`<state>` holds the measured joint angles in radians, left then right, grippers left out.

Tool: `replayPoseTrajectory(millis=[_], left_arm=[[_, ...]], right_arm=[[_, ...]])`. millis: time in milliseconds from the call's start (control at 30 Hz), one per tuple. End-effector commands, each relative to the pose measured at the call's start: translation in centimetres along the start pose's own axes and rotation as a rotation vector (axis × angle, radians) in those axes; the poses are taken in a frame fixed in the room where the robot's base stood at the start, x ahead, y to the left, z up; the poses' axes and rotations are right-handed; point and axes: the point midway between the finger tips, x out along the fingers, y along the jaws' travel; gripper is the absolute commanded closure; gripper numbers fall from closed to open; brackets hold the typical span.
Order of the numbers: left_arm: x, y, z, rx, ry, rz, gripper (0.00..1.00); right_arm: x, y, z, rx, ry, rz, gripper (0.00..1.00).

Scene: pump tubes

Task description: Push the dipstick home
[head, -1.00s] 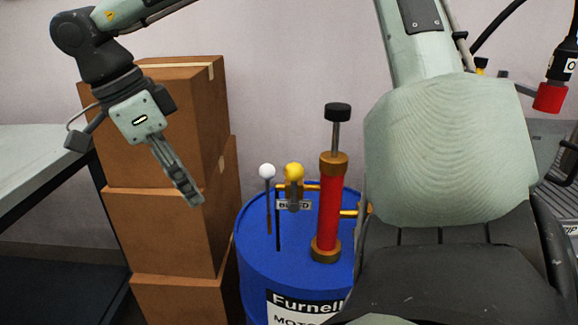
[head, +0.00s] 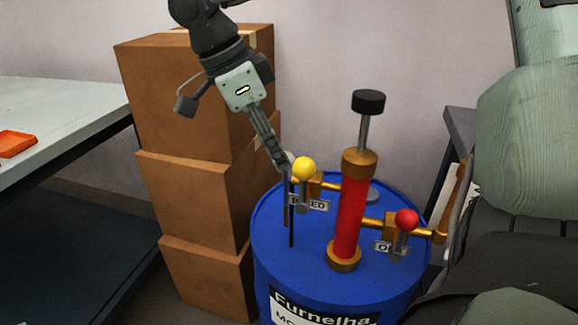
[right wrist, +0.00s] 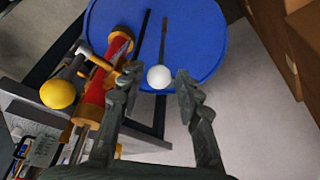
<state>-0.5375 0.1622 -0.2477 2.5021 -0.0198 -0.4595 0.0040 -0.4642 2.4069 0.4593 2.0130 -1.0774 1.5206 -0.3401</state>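The dipstick's white ball knob (right wrist: 159,77) sits between the fingertips of my right gripper (right wrist: 157,88) in the right wrist view, with gaps on both sides. Its thin rod (right wrist: 163,42) runs from the knob to the blue drum (right wrist: 208,40). In the head view, my right gripper (head: 281,165) points down at the white knob (head: 289,156), mostly hidden behind the fingers and the yellow knob. A dark upright line (head: 291,222) shows below it above the drum top (head: 310,255); I cannot tell how deep the dipstick sits. My left gripper is not in view.
A yellow-knobbed lever (head: 303,169) stands close to the right of the dipstick. A red pump (head: 349,212) with a black handle (head: 368,102) and a red-knobbed lever (head: 406,220) stand on the drum. Stacked boxes (head: 185,195) and a table (head: 60,115) are at left.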

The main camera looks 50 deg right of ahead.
Motion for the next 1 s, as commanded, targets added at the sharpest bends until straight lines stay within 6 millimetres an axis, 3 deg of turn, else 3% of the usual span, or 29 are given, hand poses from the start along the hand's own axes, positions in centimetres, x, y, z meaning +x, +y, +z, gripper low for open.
replayPoseTrajectory(millis=[100, 300, 633, 900, 1000], left_arm=[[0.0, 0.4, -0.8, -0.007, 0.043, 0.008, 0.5], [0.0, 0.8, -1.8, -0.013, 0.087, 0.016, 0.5], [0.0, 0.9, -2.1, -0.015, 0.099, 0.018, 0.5], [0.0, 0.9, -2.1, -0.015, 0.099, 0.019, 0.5], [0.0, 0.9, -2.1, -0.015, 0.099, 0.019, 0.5]], right_arm=[[2.2, 0.1, 0.0, -0.002, 0.0, 0.004, 0.66], [4.3, 0.0, 0.0, 0.0, -0.001, 0.002, 0.66], [4.8, 0.0, 0.0, 0.0, -0.001, 0.001, 0.66], [4.7, 0.0, 0.0, 0.0, -0.001, 0.001, 0.98], [4.7, 0.0, 0.0, 0.0, -0.001, 0.001, 1.0]])
